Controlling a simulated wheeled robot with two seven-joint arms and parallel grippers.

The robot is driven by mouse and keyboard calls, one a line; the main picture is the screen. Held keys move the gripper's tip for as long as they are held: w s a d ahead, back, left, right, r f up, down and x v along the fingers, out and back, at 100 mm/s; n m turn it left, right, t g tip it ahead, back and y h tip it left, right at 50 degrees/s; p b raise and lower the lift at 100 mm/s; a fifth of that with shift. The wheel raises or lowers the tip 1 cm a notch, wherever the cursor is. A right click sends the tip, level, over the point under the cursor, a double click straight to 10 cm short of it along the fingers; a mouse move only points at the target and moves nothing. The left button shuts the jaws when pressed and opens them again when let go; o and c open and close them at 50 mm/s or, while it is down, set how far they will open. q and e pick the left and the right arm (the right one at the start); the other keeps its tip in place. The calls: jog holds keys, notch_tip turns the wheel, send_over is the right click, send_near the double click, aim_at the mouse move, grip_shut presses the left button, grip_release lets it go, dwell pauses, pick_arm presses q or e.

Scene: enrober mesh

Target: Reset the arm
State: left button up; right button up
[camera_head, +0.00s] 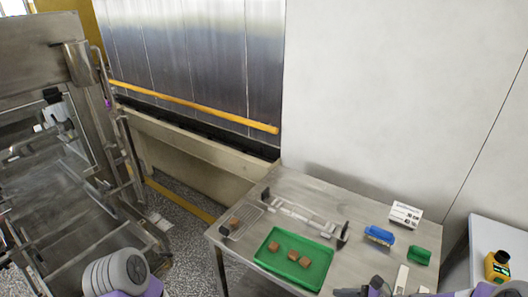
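My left arm shows only as a grey rounded link with purple parts at the bottom left edge; its gripper fingers are not in view. Purple parts of my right arm show at the bottom right edge. A dark piece at the bottom edge, which seems to be my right gripper (372,288), is cut off by the frame, so its finger opening cannot be made out. Nothing is clearly seen held.
A steel table (336,184) carries a green tray (264,259) with several brown pieces, a small wire mesh (247,214), a metal bar frame (300,215), a blue brush (379,235), a green block (419,255) and a white box (405,215). A steel machine (60,190) stands left.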

pick_arm(q)
notch_tip(320, 180, down, 10)
jog(key=w+b, duration=0.1)
jog(key=b, duration=0.7)
jog(key=shift+w+r+b, duration=0.2)
jog(key=shift+w+b, duration=0.1)
jog(key=shift+b, duration=0.1)
pick_arm(e)
jog(key=s+a+f+n+g+h, duration=0.1)
jog(key=s+a+f+n+h, duration=0.1)
jog(key=f+n, duration=0.4)
jog(key=s+a+f+n+g+h, duration=0.2)
jog(key=s+a+f+n, duration=0.2)
jog(key=f, duration=1.1)
jog(key=s+a+f+n+g+h, duration=0.1)
jog(key=s+a+f+n+h, duration=0.2)
jog(key=f+n, duration=0.6)
jog(key=shift+a+f+n, duration=0.4)
jog(key=shift+a+f, duration=0.55)
jog(key=shift+a, duration=0.15)
